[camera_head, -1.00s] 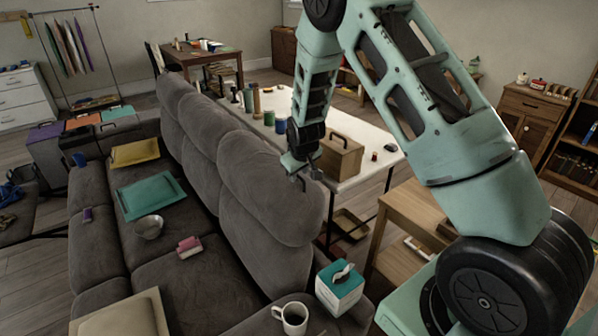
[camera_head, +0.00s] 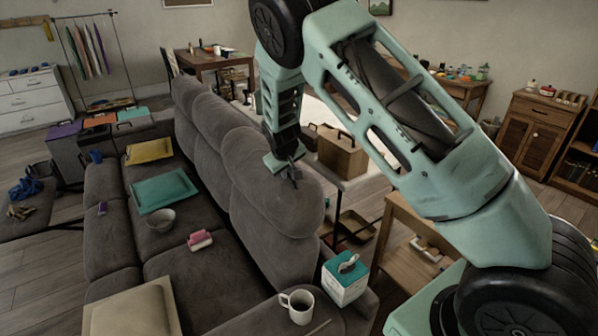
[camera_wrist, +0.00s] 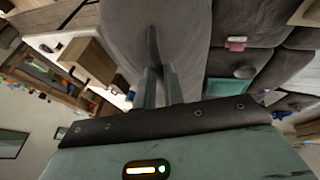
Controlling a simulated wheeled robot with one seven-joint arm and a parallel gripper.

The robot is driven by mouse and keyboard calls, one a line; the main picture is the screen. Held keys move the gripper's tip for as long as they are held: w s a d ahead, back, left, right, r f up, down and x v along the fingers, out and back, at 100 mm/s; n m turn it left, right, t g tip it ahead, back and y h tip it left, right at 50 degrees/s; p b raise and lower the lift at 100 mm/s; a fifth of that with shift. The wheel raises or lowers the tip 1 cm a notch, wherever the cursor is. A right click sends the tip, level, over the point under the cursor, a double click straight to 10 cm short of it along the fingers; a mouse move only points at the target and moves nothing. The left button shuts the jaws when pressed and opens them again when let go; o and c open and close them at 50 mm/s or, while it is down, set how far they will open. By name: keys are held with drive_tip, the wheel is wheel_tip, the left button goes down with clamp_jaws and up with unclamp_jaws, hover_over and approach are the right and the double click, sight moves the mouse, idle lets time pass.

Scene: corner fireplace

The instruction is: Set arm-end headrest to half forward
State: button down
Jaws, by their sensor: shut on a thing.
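The arm-end headrest (camera_head: 262,185) is the nearest of the grey padded headrests along the sofa back. It stands upright above its backrest; its exact tilt is hard to judge. My gripper (camera_head: 292,174) is at the upper part of this headrest, on its table side. In the wrist view my gripper's fingers (camera_wrist: 158,85) are close together against the grey headrest (camera_wrist: 185,30), which fills the top middle. The fingers are shut on the headrest; the gripped part itself is mostly hidden.
A tissue box (camera_head: 345,280) and a white mug (camera_head: 298,306) are on the near armrest. The seats hold a bowl (camera_head: 161,219), a teal tray (camera_head: 163,191) and a pink-and-white item (camera_head: 200,240).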

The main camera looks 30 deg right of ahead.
drive_tip(key=shift+s+a+f, duration=0.1)
drive_tip(key=shift+a+f, duration=0.05)
drive_tip(key=shift+a, duration=0.4)
drive_tip(key=shift+s+a+f, duration=0.1)
drive_tip(key=shift+a+f, duration=0.05)
drive_tip(key=shift+a, duration=0.4)
drive_tip(key=c, duration=1.5)
unclamp_jaws()
drive_tip(key=shift+w, duration=0.1)
drive_tip(key=shift+r, duration=0.15)
drive_tip(key=shift+a+r+b, duration=0.15)
drive_tip(key=shift+r+b, duration=0.15)
drive_tip(key=b+v, duration=0.3)
drive_tip(key=v, duration=1.3)
drive_tip(key=shift+s+r+b, duration=0.2)
drive_tip(key=shift+s+b, duration=0.1)
drive_tip(key=shift+b, duration=0.1)
